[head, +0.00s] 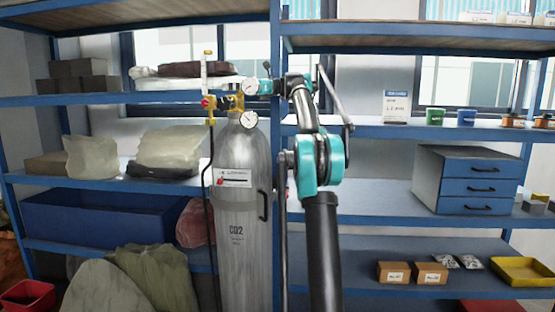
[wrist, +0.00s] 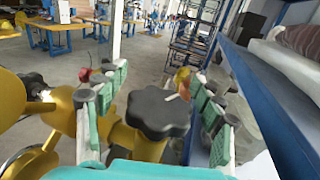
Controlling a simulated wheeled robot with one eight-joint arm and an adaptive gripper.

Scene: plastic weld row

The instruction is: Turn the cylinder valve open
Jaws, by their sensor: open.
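The grey CO2 cylinder (head: 240,210) stands upright in front of the shelves in the head view. A brass valve and regulator with round gauges (head: 248,120) sit on its top. My gripper (head: 265,86) is at the height of the cylinder top, beside the upper gauge, and partly hides the valve. In the wrist view the black lobed valve knob (wrist: 158,112) on its brass body (wrist: 140,142) lies between the green-padded fingers of my gripper (wrist: 156,98). The fingers are open, one on each side of the knob, with visible gaps.
Blue shelves stand behind the cylinder; a shelf edge (wrist: 262,105) runs close at right in the wrist view. A black hose (head: 207,190) hangs left of the cylinder. A drawer cabinet (head: 468,180) and small boxes (head: 412,272) are on the right shelves.

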